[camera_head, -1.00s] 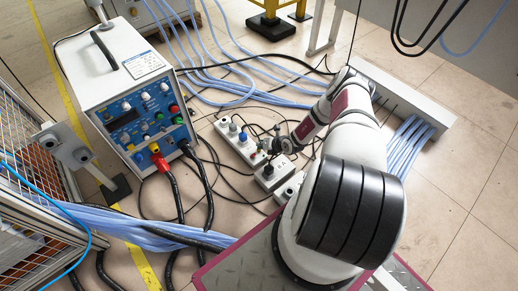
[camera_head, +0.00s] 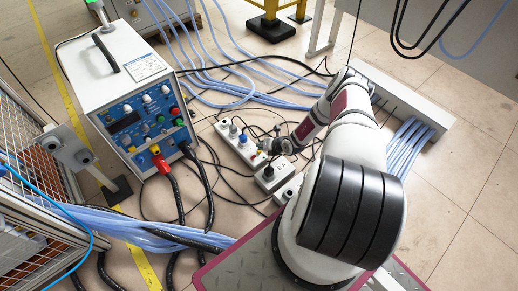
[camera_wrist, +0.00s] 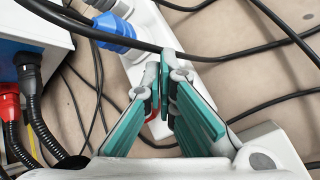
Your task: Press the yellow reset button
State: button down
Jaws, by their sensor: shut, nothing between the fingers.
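The white induction heater (camera_head: 119,85) stands at the left with a blue front panel of coloured buttons and knobs. A small yellow part (camera_head: 155,149) shows low on that panel, above the red plug; I cannot tell whether it is the reset button. My gripper (camera_head: 268,143) is over the white power strip (camera_head: 225,130), to the right of the heater and apart from its panel. In the wrist view, the teal-padded fingers (camera_wrist: 165,62) are shut and empty, tips close to a black cable. A blue plug (camera_wrist: 114,30) is left of them. No yellow button shows there.
Black cables lie loosely over the floor around the strip. A bundle of light blue hoses (camera_head: 150,230) crosses the front left. A metal mesh cage (camera_head: 30,165) stands at the left edge. Open floor lies at the right.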

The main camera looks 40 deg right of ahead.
jog(key=shift+r+p, duration=0.45)
jog(key=shift+r, duration=0.2)
notch_tip(320, 180, up, 5)
jog(key=p, duration=0.4)
jog(key=shift+p, duration=0.35)
dwell(0.4)
